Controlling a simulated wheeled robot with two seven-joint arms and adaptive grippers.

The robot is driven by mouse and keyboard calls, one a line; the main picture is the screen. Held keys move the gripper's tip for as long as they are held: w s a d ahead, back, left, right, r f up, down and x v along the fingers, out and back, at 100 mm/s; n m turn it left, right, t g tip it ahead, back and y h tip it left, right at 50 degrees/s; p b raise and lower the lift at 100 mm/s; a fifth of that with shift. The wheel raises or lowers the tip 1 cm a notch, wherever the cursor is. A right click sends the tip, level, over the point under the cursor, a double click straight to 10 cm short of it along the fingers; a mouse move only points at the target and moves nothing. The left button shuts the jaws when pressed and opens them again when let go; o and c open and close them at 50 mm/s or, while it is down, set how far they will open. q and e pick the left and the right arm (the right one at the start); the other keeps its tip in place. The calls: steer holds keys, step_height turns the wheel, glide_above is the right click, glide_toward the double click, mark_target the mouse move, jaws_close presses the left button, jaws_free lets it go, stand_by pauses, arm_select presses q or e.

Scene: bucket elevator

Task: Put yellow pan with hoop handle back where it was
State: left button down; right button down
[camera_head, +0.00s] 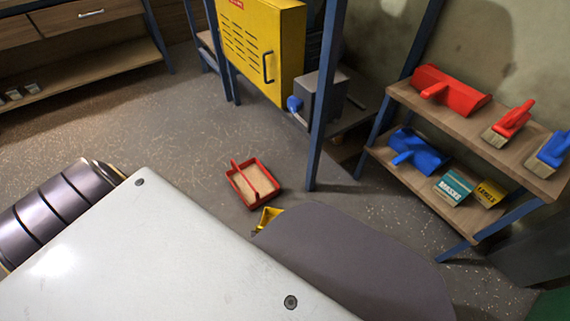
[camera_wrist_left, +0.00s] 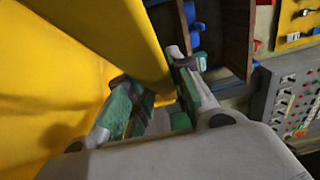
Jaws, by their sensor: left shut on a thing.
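In the left wrist view, a large smooth yellow body (camera_wrist_left: 40,90), which looks like the yellow pan, fills the left side very close to the camera. My left gripper (camera_wrist_left: 155,78), with green and grey fingers, is shut on a yellow part of it between the fingertips. The hoop handle cannot be made out. In the head view, a small yellow piece (camera_head: 268,217) shows beside the edge of a dark grey rounded shape; the rest of it is hidden. My left gripper is hidden there. My right gripper is in neither view.
A red pan (camera_head: 277,184) with a bar handle and sandy contents stands on the floor. A wooden shelf unit (camera_head: 510,168) at right holds red and blue scoops and brushes. A yellow cabinet (camera_head: 255,45) and a blue post (camera_head: 325,110) stand behind.

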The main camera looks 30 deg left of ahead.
arm_select(q)
steer(key=shift+f, duration=0.15)
steer(key=c, duration=1.3)
jaws_free()
steer(key=shift+o, duration=0.2)
steer(key=shift+s, duration=0.15)
steer(key=v, duration=1.1)
steer(key=shift+s+a, duration=0.25)
steer(key=shift+s, duration=0.1)
steer(key=shift+f, duration=0.1)
